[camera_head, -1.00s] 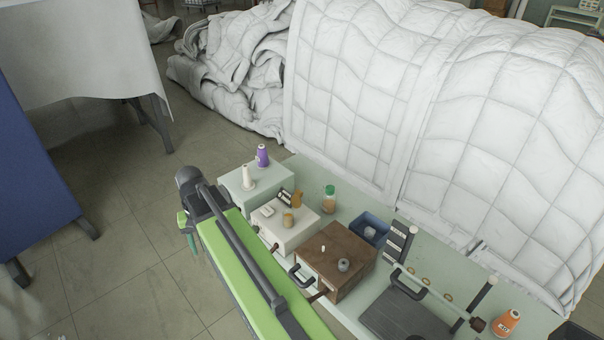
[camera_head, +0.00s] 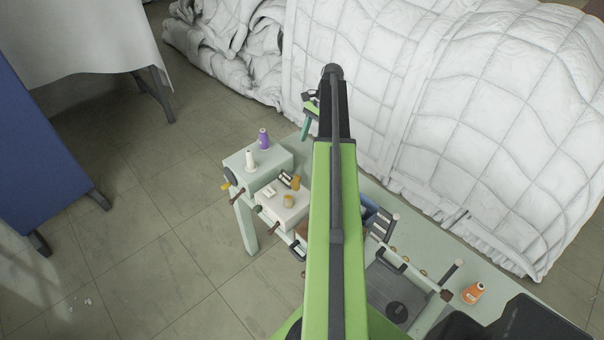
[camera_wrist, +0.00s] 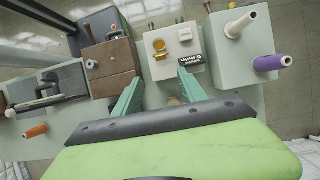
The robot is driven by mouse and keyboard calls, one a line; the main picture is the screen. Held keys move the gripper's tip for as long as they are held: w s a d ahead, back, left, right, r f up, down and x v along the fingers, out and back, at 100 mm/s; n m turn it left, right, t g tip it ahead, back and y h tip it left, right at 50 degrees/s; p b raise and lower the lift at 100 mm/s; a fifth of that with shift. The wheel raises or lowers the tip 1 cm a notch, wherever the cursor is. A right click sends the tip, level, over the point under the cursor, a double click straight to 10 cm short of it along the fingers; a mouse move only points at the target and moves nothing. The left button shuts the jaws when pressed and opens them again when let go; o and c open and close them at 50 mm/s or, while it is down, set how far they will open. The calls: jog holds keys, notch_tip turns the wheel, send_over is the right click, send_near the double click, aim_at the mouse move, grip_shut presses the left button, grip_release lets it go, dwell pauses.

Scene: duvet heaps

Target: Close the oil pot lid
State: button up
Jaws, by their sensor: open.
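In the wrist view the fingertips frame the white box from below. In the head view my gripper (camera_head: 308,112) is beyond the table, by the duvet.
A brown box (camera_wrist: 110,68) and orange cone (camera_head: 473,293) share the table. The duvet (camera_head: 430,120) borders its back.

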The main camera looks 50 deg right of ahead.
aim_at(298, 176)
jog(key=b+x, duration=1.2)
jog(key=x, duration=0.3)
jog(key=shift+d+b, duration=0.2)
jog(key=shift+b, duration=0.1)
jog(key=shift+a+f, duration=0.15)
jog(key=shift+f, duration=0.05)
jog(key=shift+r, duration=0.1)
grip_shut()
jog(key=shift+s, duration=0.1)
